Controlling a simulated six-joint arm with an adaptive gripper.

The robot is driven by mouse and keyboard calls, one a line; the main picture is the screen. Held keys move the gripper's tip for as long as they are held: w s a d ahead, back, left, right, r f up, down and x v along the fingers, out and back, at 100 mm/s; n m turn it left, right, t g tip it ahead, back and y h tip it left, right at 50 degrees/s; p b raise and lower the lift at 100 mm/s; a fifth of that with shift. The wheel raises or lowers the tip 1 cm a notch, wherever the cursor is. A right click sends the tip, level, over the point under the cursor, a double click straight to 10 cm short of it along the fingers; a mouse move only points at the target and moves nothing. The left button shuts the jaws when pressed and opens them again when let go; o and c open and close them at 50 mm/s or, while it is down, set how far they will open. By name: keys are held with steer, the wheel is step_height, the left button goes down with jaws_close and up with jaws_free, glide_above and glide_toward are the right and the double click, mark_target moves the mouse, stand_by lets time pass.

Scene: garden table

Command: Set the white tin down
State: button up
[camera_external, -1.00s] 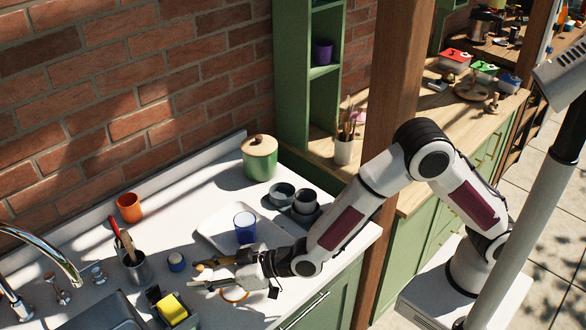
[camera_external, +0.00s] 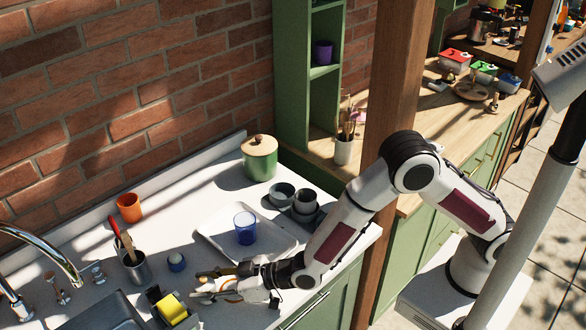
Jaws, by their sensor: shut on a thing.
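My gripper (camera_external: 208,284) is low over the front part of the white counter, in front of the tray. It is shut on a small pale thing, which I take to be the white tin. The fingers cover most of it, so its outline is not clear. I cannot tell whether it touches the counter. An orange-edged pale round thing (camera_external: 231,288) shows partly behind the gripper's near side.
A white tray (camera_external: 272,238) with a blue glass (camera_external: 245,228) lies behind my gripper. A blue tin with a pale top (camera_external: 176,262) stands to the left. A yellow sponge (camera_external: 172,308) in a dark holder is at the front left. Grey bowls (camera_external: 304,203) stand at the right.

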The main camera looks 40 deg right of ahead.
steer(key=shift+f, duration=0.15)
steer(key=o, duration=1.4)
steer(key=shift+v, duration=6.05)
steer(key=shift+w, duration=0.1)
